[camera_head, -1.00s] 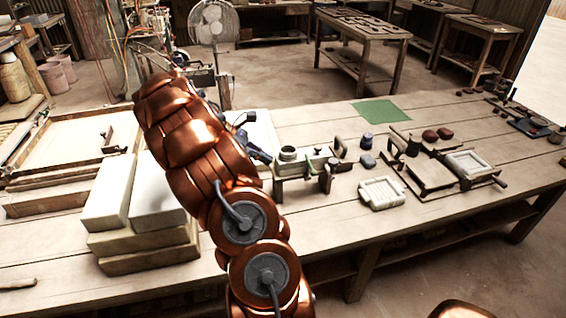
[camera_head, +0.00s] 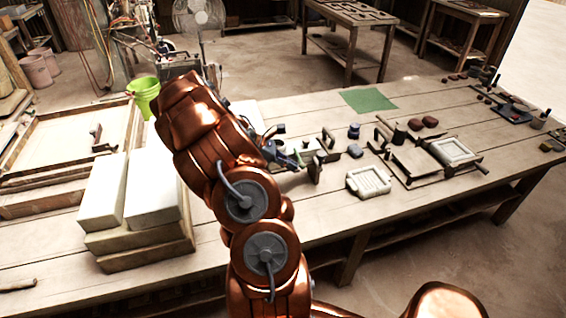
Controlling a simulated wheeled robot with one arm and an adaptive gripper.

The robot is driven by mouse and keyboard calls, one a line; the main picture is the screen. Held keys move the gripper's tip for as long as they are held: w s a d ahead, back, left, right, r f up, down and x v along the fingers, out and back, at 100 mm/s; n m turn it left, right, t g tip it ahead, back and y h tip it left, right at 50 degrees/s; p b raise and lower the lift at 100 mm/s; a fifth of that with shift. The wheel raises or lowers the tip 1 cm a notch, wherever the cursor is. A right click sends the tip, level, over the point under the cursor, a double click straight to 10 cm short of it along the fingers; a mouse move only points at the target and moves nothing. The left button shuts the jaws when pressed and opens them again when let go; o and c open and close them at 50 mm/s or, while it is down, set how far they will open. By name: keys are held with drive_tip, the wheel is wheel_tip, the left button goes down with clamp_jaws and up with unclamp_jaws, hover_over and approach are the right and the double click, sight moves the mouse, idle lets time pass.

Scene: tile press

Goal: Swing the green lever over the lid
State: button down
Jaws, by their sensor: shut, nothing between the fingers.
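A small bench device with wooden uprights (camera_head: 317,170) stands near the middle of the table. A small greenish part (camera_head: 308,144) shows on it, partly hidden behind my arm and gripper; I cannot tell whether it is the green lever. My gripper (camera_head: 296,160) is shut and empty, at the left side of this device. I cannot tell whether it touches it. To the right, a wooden press frame holds a flat plate (camera_head: 415,160) and a pale tile mould (camera_head: 451,150). I cannot tell which part is the lid.
Pale blocks (camera_head: 152,188) are stacked to the left of my arm. A green mat (camera_head: 368,100) lies at the back. The front right tabletop is clear.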

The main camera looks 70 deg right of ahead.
drive_tip(key=shift+s, duration=0.1)
idle(0.3)
drive_tip(key=shift+s+d+r+n+h, duration=0.15)
drive_tip(key=shift+s+d+n+h, duration=0.05)
drive_tip(key=shift+s+n+h, duration=0.35)
drive_tip(key=shift+s, duration=0.1)
drive_tip(key=w+f+b+v, duration=0.1)
drive_tip(key=f+b+v, duration=0.1)
drive_tip(key=v, duration=1.1)
drive_tip(key=shift+w+a+b, duration=0.3)
drive_tip(key=shift+w+b, duration=0.05)
drive_tip(key=shift+b, duration=0.15)
drive_tip(key=shift+f, duration=0.1)
